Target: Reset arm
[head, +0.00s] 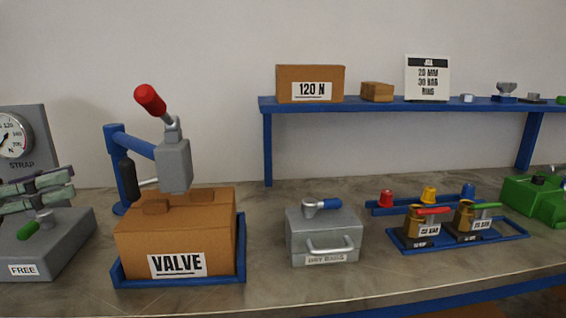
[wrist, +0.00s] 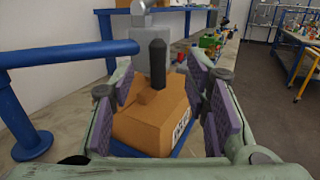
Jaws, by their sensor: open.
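My gripper (head: 70,184) reaches in from the left edge of the head view, over the grey box marked FREE (head: 50,252). In the wrist view my gripper (wrist: 161,90) has its two purple-padded fingers spread wide, with nothing held between them. Beyond the gap stands the brown VALVE box (head: 176,232), which also shows in the wrist view (wrist: 150,125). The box sits in a blue tray (head: 242,250). A grey clamp tool with a red-tipped lever (head: 150,99) and a black handle (head: 128,180) stands over the box.
A blue post and arm (head: 118,165) carry the tool. A gauge (head: 14,135) stands far left. A grey metal box (head: 324,235) and a blue tray of small valves (head: 515,234) lie to the right. A blue shelf (head: 390,105) runs behind. The bench front is bare.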

